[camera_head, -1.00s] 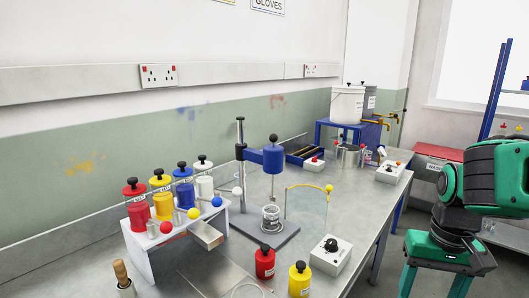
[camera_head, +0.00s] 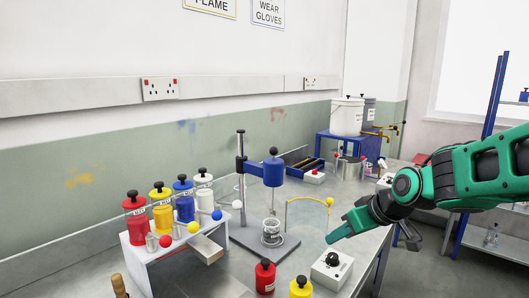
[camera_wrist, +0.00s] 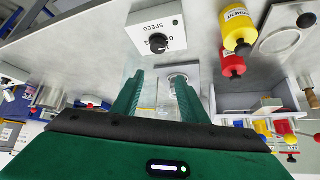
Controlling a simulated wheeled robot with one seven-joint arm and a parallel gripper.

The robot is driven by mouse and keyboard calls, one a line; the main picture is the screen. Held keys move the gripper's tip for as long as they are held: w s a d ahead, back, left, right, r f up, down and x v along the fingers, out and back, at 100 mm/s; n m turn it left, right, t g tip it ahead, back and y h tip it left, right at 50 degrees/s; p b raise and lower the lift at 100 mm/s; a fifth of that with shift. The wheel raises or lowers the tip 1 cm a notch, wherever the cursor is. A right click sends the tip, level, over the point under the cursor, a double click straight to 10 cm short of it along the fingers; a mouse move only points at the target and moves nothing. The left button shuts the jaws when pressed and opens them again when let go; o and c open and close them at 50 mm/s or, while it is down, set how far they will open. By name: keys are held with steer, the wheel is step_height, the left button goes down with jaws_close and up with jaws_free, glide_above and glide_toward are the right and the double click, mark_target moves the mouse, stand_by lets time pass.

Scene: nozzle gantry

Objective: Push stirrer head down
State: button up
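The head is raised above a glass beaker (camera_head: 272,232) on a grey base (camera_head: 246,239). A clear guard with a yellow edge (camera_head: 327,203) stands on the right side of the base. My gripper (camera_head: 332,236) is to the right of the guard, lower than the head and apart from it. In the wrist view its two green fingers (camera_wrist: 160,88) are spread with no held object visible. I cannot make out the blue head there.
A white speed control box (camera_head: 331,270) is in front of my gripper; it also shows in the wrist view (camera_wrist: 157,32). Red (camera_head: 265,277) and yellow (camera_head: 300,288) bottles stand in front of the stirrer. A white rack (camera_head: 140,252) with coloured bottles is at left.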

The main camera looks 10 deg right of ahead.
steer(key=w+a+r+n+t+y, duration=0.1)
steer(key=w+a+r+t+y, duration=0.1)
steer(key=w+r, duration=0.3)
steer(key=w+a+r+n+t+y, duration=0.2)
steer(key=w+a+r+t, duration=0.2)
steer(key=w+r, duration=0.1)
steer(key=w+a+r+n+t+y, duration=0.1)
steer(key=w+a+r+n+t, duration=0.1)
steer(key=w+a+r, duration=0.2)
steer(key=shift+w+r+t+y, duration=0.2)
steer(key=shift+w+r, duration=0.1)
steer(key=shift+r, duration=0.45)
steer(key=shift+w+r+t+y, duration=0.2)
steer(key=shift+w+r, duration=0.1)
steer(key=shift+r, duration=0.4)
steer(key=x, duration=1)
steer(key=shift+w+a, duration=0.15)
steer(key=shift+w, duration=0.15)
